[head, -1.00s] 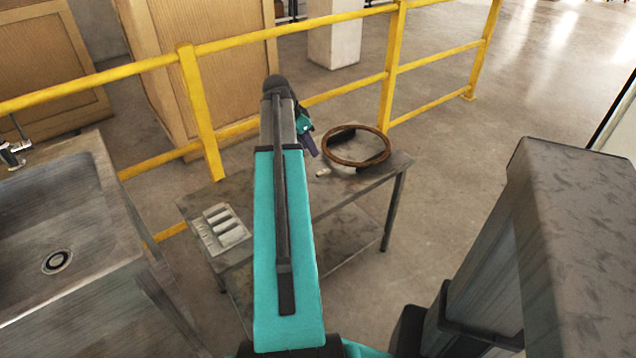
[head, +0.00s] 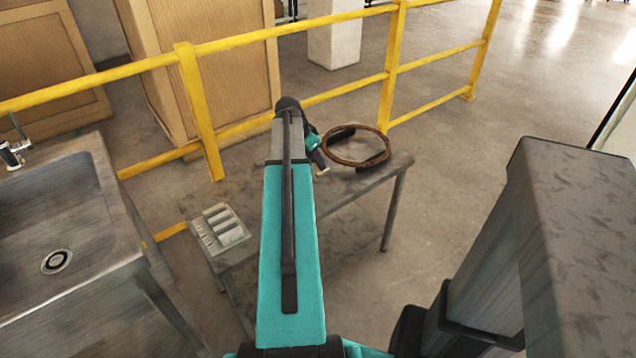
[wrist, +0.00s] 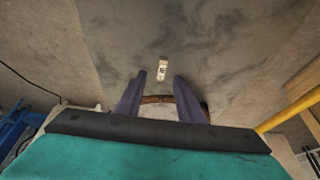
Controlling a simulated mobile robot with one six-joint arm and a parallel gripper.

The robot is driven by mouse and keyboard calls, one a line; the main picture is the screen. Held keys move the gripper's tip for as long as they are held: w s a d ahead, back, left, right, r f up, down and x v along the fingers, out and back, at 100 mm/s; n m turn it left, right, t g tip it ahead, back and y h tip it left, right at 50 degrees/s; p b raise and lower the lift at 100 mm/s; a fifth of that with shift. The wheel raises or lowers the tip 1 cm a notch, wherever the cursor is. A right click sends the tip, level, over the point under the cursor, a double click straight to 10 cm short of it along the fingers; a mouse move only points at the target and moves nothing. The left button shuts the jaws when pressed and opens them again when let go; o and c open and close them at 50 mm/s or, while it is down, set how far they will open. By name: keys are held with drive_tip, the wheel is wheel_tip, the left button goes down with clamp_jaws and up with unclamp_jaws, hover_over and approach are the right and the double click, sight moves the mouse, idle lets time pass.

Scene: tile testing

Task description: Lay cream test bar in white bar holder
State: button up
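The cream test bar (wrist: 162,70) lies on the grey table top, small and pale with dark marks in the wrist view. My gripper (wrist: 160,76) is open and empty, its two purple fingers apart. In that view the bar shows between and just past the fingertips, still apart from them. In the head view my gripper (head: 318,158) is over the table's far part, with the bar (head: 321,172) partly hidden at its tip. The white bar holder (head: 222,230) sits on the table's near left end, with several pale bars or ridges side by side in it.
A brown ring (head: 330,155) with dark pieces at its sides lies on the table (head: 345,192), right beside my gripper. A yellow railing (head: 205,130) runs behind the table. A metal sink (head: 60,215) stands to the left. Bare table top lies between ring and holder, partly behind my arm.

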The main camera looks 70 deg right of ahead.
sight(320, 172)
drive_tip(key=shift+d+f, duration=0.15)
drive_tip(key=shift+f, duration=0.15)
drive_tip(key=shift+x, duration=2.45)
drive_tip(key=shift+w+d, duration=0.1)
drive_tip(key=shift+d, duration=0.1)
clamp_jaws()
